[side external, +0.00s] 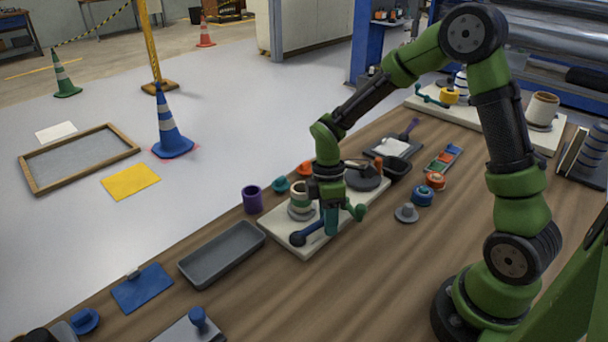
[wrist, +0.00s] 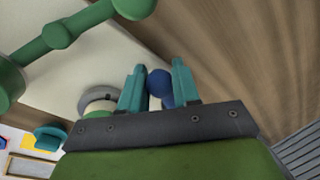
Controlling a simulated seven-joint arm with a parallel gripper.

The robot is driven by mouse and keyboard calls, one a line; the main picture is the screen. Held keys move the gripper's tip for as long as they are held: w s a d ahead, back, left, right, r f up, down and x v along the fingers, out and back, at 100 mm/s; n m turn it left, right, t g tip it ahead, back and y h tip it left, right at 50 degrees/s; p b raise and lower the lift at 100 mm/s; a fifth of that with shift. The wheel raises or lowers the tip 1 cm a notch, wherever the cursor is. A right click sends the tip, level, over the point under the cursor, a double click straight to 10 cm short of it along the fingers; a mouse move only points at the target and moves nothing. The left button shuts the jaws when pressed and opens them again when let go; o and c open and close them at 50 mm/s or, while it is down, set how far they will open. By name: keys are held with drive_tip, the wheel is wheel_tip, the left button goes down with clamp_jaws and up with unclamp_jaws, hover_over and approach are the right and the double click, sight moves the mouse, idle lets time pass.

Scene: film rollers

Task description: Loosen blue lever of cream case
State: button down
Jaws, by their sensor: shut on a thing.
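The cream case (side external: 278,228) is a flat, pale base on the wooden table, and it also fills the upper left of the wrist view (wrist: 75,65). Its blue lever (side external: 298,239) has a round knob at the case's front end. My gripper (side external: 330,222) is low over that end, pointing down. In the wrist view the lever's blue part (wrist: 160,84) is between the two teal fingers, which are shut on it. The fingers hide part of the lever. A green lever (side external: 358,212) stands just right of my gripper. A grey, cream and green round part (side external: 300,205) stands on the case.
A grey tray (side external: 222,253) and purple cup (side external: 252,199) stand left of the case. A black bowl (side external: 398,167) is behind it. A grey knobbed disc (side external: 406,212) and a blue ring (side external: 422,195) lie to the right.

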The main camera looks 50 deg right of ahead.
drive_tip(key=c, duration=0.8)
unclamp_jaws()
drive_tip(key=shift+c, duration=0.2)
wheel_tip(320, 180, up, 17)
drive_tip(key=w+d, duration=0.2)
drive_tip(key=shift+w+f, duration=0.15)
drive_tip(key=shift+w, duration=0.15)
